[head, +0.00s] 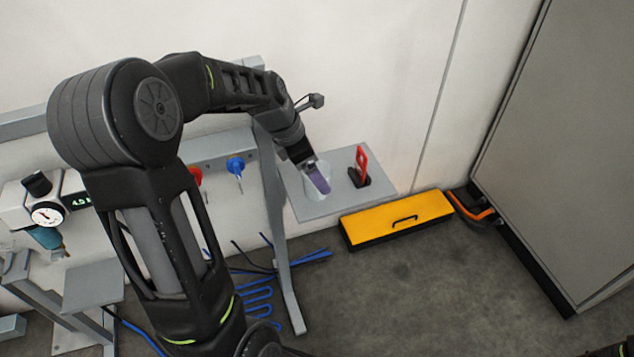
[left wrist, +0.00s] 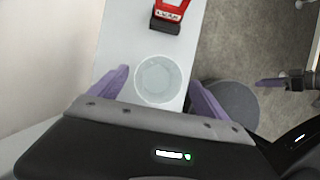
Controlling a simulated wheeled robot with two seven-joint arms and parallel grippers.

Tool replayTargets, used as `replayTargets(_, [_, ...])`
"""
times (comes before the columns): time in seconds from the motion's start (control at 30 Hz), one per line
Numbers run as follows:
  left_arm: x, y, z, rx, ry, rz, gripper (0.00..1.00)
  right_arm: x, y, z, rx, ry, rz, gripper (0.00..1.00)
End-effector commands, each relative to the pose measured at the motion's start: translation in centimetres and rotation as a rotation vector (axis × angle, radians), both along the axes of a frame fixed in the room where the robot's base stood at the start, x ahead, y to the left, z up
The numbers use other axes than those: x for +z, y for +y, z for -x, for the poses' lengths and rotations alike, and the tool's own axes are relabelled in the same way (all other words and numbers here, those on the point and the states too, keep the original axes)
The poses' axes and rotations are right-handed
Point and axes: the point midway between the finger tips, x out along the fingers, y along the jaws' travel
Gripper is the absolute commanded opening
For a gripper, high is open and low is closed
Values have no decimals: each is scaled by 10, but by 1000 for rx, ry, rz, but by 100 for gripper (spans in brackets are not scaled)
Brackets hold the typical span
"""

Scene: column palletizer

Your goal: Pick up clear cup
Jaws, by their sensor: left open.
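The clear cup (left wrist: 160,80) stands on a small grey shelf (head: 322,209), and in the left wrist view I look down into its round rim. In the head view my left gripper (head: 318,178) is at the shelf and mostly covers the cup. The left wrist view shows its two purple fingers apart, one on each side of the cup, with gaps visible between fingers and cup. What seems to be my right gripper (left wrist: 270,82) shows at the right of the left wrist view, away from the shelf; its jaws are not clear.
A red object with a black base (head: 360,168) stands on the shelf close to the cup. A yellow box with a handle (head: 398,220) lies below the shelf's right side. A wall is behind the shelf, and a grey cabinet (head: 570,140) stands at the right.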

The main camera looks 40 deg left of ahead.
Motion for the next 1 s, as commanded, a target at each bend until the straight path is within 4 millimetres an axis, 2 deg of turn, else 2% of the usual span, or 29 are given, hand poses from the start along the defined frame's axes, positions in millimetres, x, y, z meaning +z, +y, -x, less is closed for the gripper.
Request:
replayTargets(0.23, [-7, -1, -2, 0, 3, 2, 87, 0, 0, 0, 0, 0, 0, 36])
replayTargets(0.57, [-47, -9, -15, -1, 2, 2, 87, -2, 0, 0, 0, 0, 0, 36])
replayTargets(1.0, [-48, -9, -17, 0, 1, 1, 87, -2, 0, 0, 0, 0, 0, 36])
